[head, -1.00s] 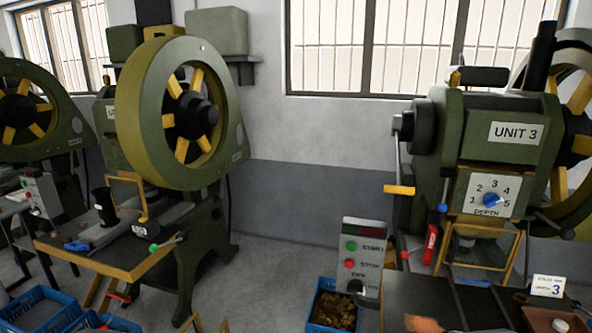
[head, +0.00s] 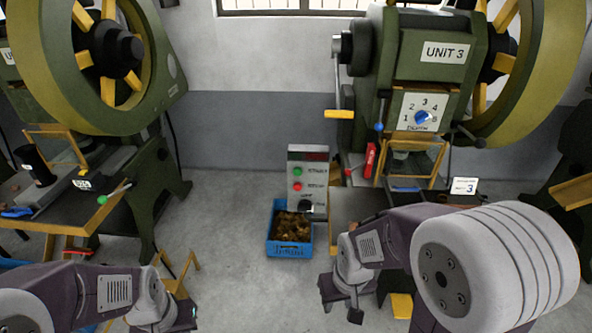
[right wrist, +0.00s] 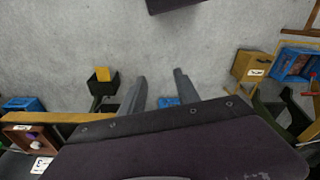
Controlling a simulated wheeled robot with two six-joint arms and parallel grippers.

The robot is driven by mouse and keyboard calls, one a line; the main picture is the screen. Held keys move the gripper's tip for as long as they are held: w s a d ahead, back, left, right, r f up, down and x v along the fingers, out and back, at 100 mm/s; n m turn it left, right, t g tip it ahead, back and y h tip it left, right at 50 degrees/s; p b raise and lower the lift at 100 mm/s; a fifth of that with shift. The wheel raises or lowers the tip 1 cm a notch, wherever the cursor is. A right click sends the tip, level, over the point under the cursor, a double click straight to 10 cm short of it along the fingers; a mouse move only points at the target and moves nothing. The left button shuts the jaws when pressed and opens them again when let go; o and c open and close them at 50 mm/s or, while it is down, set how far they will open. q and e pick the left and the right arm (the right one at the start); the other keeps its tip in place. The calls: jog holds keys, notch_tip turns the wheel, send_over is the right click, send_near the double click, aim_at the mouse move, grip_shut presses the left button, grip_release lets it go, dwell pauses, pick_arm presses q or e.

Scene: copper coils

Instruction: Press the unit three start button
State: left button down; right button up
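The unit three press (head: 412,90) is green with a "UNIT 3" plate and stands at the right in the head view. The grey control box (head: 322,180) stands at its left foot. Its green start button (head: 297,171) is above a red stop button (head: 297,187) and a black knob (head: 305,206). My right gripper (head: 341,302) hangs in front of and below the box, apart from it. Its two fingers are spread and empty in the right wrist view (right wrist: 160,85). My left gripper (head: 182,322) is low at the left, partly cut off, its fingers unclear.
A blue crate of copper-brown scrap (head: 290,249) sits on the floor below the box. The press's table (head: 350,205) is right of the box, partly behind my right arm. Another green press (head: 140,100) with a worktable stands at the left. Grey floor lies between.

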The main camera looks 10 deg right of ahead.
grip_shut()
dwell(1.6)
